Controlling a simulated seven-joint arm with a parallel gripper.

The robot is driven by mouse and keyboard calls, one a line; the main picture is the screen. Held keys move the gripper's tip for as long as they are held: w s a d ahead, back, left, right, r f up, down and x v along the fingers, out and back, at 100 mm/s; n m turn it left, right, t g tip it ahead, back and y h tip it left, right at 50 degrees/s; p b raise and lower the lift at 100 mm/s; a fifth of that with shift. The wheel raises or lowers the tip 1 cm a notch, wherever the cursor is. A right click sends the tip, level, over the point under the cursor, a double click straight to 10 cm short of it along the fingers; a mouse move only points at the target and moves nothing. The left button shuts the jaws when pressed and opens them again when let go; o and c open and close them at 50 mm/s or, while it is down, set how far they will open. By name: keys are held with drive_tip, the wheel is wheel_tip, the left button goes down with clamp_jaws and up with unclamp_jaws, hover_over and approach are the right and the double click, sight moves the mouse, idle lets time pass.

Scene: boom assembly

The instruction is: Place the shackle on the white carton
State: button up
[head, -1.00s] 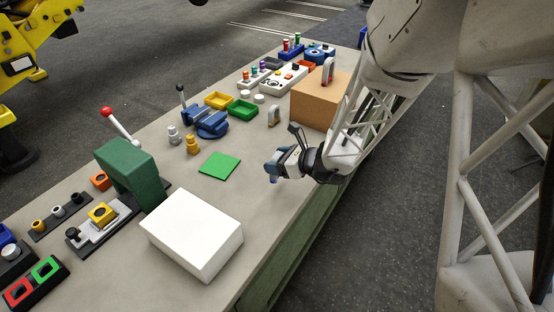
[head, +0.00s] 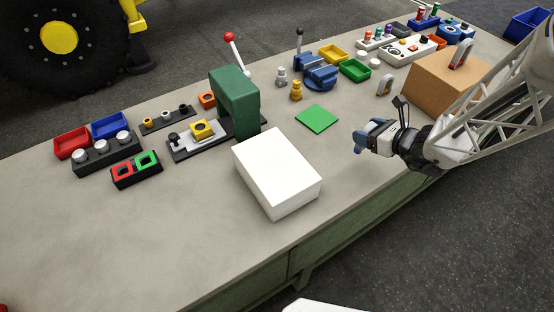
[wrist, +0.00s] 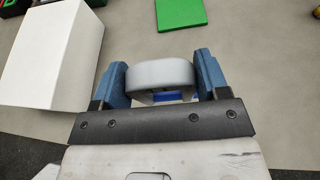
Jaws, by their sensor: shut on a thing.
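The white carton (head: 277,170) lies on the bench near its front edge, in the middle of the head view. It also shows at the left of the wrist view (wrist: 45,55). My gripper (head: 362,138) is above the bench to the right of the carton, apart from it. In the wrist view its blue fingers (wrist: 160,72) are shut on a grey rounded piece, which looks like the bow of the shackle (wrist: 160,75). A bit of blue shows under the bow. The shackle's lower part is hidden by the gripper.
A green square (head: 317,118) lies flat behind the carton. A green press-like block (head: 236,100) stands close at its back left. Another shackle (head: 384,86) stands on the bench, and one (head: 462,53) is on the cardboard box (head: 445,85). The bench's front left is clear.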

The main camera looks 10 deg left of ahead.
drive_tip(key=s+a+r+n+g+y, duration=0.1)
drive_tip(key=s+a, duration=0.3)
drive_tip(key=s, duration=0.4)
drive_tip(key=s+a+r+n+g, duration=0.4)
drive_tip(key=s+a, duration=0.1)
drive_tip(key=s, duration=0.4)
drive_tip(key=s+a+r+n+g+y, duration=0.1)
drive_tip(key=s+a+r+n+g, duration=0.1)
drive_tip(key=s+a, duration=0.3)
drive_tip(key=s+g, duration=0.1)
drive_tip(key=s, duration=0.3)
drive_tip(key=shift+r+y, duration=0.3)
drive_tip(key=shift+a, duration=0.15)
hover_over(274, 163)
drive_tip(key=shift+f, duration=0.75)
drive_tip(key=shift+f, duration=1.75)
drive_tip(key=shift+f, duration=0.15)
drive_tip(key=o, duration=1.2)
